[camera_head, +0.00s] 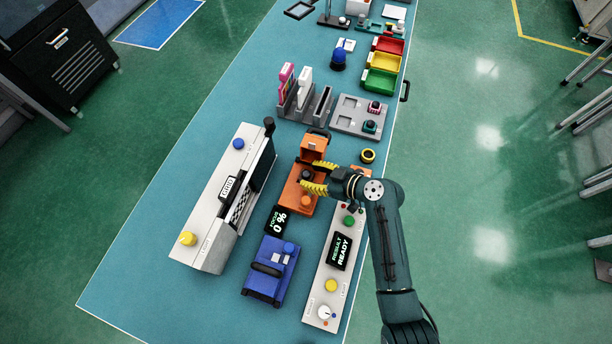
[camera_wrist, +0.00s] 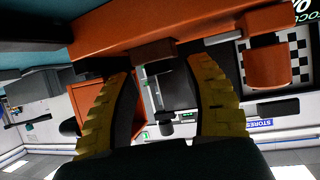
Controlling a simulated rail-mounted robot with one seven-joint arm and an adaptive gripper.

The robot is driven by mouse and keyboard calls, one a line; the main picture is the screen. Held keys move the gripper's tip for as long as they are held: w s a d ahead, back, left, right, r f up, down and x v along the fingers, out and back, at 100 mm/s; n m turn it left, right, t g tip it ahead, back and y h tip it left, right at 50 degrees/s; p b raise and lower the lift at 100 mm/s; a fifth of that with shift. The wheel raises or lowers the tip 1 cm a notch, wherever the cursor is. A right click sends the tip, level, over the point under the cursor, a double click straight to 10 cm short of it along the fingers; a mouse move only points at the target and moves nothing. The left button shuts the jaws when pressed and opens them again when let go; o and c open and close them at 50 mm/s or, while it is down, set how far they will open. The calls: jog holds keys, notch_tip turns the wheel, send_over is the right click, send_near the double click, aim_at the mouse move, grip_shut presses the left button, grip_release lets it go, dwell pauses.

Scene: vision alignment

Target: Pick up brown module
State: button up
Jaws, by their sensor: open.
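My gripper (camera_head: 310,176) has yellow ribbed fingers and reaches in from the right over the orange fixture (camera_head: 296,207). Its fingers are apart. In the wrist view the two fingers of my gripper (camera_wrist: 163,66) spread either side of a small brownish block (camera_wrist: 153,51), which looks like the brown module on the orange fixture (camera_wrist: 110,30). I cannot tell whether the fingers touch it. In the head view a small dark shape (camera_head: 306,174) shows between the fingers, partly hidden by them.
The fixture's orange lid (camera_head: 313,147) stands up behind. A white machine (camera_head: 213,215) is left, a blue fixture (camera_head: 270,272) in front, and a control panel (camera_head: 330,290) right. A grey tray (camera_head: 347,116) with two small modules and coloured bins (camera_head: 380,80) lie farther back.

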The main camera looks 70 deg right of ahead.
jog(key=shift+w+d+f, duration=0.15)
jog(key=shift+w+f, duration=0.1)
jog(key=shift+w, duration=0.25)
jog(key=shift+c, duration=0.3)
grip_shut()
jog(key=shift+s+f, duration=0.1)
